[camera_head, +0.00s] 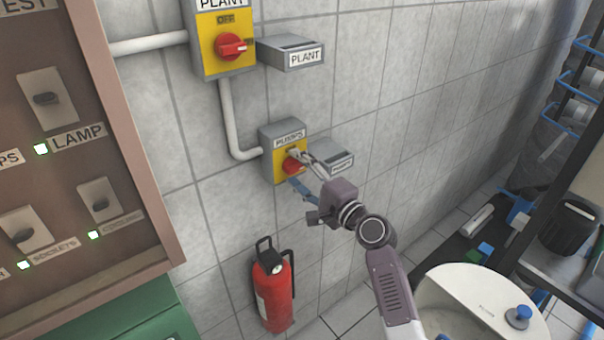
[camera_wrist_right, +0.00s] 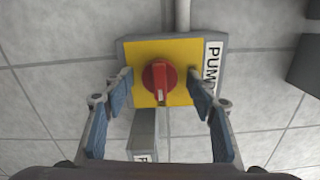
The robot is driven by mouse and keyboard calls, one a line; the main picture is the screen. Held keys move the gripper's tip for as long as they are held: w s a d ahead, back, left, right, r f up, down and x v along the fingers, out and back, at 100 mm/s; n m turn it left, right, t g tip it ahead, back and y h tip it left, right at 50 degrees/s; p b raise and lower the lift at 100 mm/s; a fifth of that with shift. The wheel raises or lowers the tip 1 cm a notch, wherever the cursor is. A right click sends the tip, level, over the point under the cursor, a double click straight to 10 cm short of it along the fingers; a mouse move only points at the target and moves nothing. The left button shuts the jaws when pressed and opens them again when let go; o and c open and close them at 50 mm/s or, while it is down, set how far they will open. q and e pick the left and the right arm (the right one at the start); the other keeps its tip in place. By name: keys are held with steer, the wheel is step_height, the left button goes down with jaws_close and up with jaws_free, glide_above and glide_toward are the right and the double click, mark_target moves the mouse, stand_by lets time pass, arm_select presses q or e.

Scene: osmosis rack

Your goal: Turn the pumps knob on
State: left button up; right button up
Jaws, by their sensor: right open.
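The pumps switch box (camera_head: 284,140) is a grey box with a yellow plate on the tiled wall, labelled PUMPS. Its red knob (camera_head: 292,164) is partly covered by my right gripper in the head view. The knob shows clearly in the right wrist view (camera_wrist_right: 159,77), centred on the yellow plate (camera_wrist_right: 181,93). My right gripper (camera_head: 302,172) is at the box. In the wrist view its two blue-padded fingers (camera_wrist_right: 160,90) are open, one on each side of the knob, with a gap to it on both sides. My left gripper is not in view.
A grey tag box (camera_head: 336,161) sits right beside the pumps box, close to my gripper. Above is the PLANT switch (camera_head: 231,46) with its own box (camera_head: 290,52). A fire extinguisher (camera_head: 272,290) is below. A brown panel (camera_head: 130,120) stands at left.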

steer(key=v, duration=1.2)
